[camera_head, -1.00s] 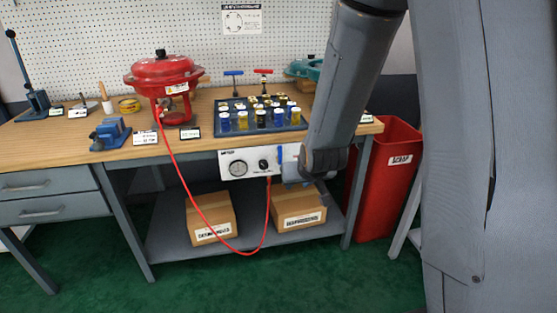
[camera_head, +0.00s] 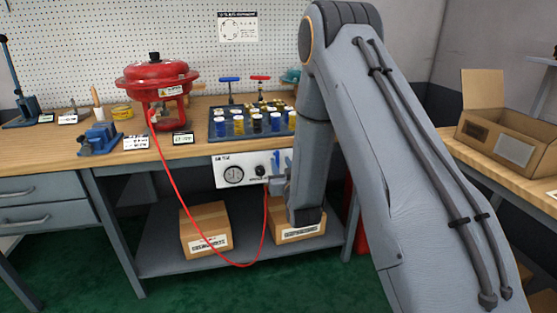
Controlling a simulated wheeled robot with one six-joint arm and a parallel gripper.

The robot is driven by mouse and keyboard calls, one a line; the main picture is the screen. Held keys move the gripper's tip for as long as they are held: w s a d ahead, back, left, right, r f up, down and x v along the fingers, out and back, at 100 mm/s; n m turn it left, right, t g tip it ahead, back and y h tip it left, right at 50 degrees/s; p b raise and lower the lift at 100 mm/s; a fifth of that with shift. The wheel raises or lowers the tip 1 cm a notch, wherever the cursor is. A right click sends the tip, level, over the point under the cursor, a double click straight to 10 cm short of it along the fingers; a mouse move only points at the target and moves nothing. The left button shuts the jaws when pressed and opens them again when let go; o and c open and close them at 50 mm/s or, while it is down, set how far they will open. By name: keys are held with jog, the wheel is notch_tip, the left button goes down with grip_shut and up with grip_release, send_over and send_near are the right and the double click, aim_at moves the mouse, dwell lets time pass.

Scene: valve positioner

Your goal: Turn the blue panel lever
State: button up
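The white panel (camera_head: 231,171) hangs under the front edge of the workbench, with a round gauge and a black knob on it. The blue panel lever (camera_head: 276,160) is at the panel's right end, pointing upward. My arm covers the area just right of it. My gripper (camera_head: 279,184) is small in view, at the lower right of the panel, close to the lever and partly hidden by my arm. I cannot tell whether it touches the lever or whether its fingers are open.
A red hose (camera_head: 185,200) loops from the red actuator (camera_head: 158,78) down and up to the panel. Cardboard boxes (camera_head: 205,228) stand on the lower shelf. A tray of vials (camera_head: 215,128) sits on the bench above. An open carton (camera_head: 505,135) is on the right bench.

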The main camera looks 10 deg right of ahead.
aim_at(277, 156)
jog(key=shift+w, duration=2.1)
jog(key=shift+c, duration=0.4)
grip_shut()
